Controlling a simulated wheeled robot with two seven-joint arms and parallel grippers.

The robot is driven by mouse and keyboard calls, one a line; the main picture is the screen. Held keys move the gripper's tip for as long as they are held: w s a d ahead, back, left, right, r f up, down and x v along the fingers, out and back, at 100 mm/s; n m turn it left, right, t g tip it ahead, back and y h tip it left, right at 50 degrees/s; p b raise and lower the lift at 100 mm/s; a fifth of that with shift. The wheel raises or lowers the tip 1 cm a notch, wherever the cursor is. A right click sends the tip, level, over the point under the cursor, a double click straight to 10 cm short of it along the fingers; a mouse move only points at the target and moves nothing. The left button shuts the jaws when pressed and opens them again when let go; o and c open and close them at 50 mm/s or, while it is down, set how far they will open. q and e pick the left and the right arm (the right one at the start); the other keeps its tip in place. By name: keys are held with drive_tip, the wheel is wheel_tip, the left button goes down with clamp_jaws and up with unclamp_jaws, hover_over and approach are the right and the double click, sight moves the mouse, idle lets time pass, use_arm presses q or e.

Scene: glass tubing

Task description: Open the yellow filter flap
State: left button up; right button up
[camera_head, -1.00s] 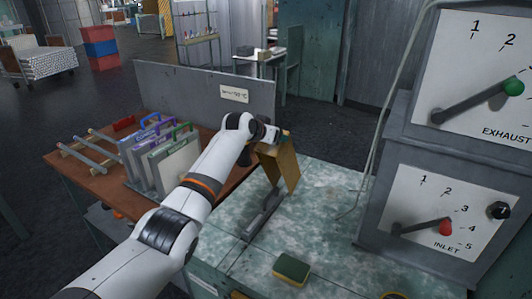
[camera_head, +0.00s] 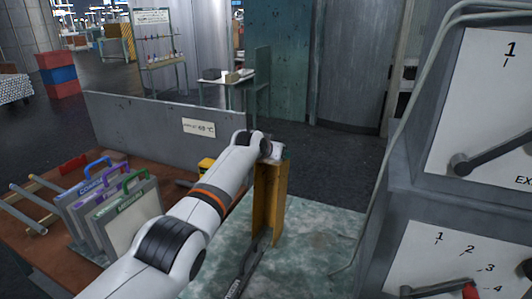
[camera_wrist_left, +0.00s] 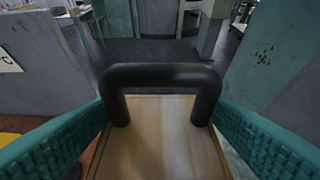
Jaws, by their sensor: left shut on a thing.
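The yellow filter flap (camera_head: 268,200) stands upright at the edge of the mottled green bench top in the head view. In the left wrist view its tan panel (camera_wrist_left: 160,140) fills the lower middle, with a black U-shaped handle (camera_wrist_left: 160,74) on it. My left gripper (camera_head: 277,152) is at the flap's top. Its teal ribbed fingers (camera_wrist_left: 160,104) lie on either side of the handle, shut on it. My right gripper is not in view.
A brown bench (camera_head: 160,185) at left holds upright panels with coloured handles (camera_head: 105,205) and glass tubes (camera_head: 32,205). A grey wall panel (camera_head: 150,128) stands behind it. Grey dial cabinets (camera_head: 440,200) stand at right. A dark metal bar (camera_head: 245,268) lies below the flap.

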use_arm(q)
drive_tip(key=shift+w+r, duration=0.15)
drive_tip(key=shift+r, duration=0.6)
drive_tip(key=o, duration=1.2)
drive_tip(key=shift+o, duration=0.2)
drive_tip(key=shift+s+f, duration=0.1)
drive_tip(key=shift+s, duration=0.1)
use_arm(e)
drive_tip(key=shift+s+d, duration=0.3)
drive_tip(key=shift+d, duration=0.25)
use_arm(q)
drive_tip(key=shift+f, duration=0.15)
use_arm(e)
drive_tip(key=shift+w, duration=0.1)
use_arm(q)
drive_tip(key=shift+v, duration=0.95)
drive_tip(key=b+v, duration=0.3)
drive_tip(key=v, duration=0.7)
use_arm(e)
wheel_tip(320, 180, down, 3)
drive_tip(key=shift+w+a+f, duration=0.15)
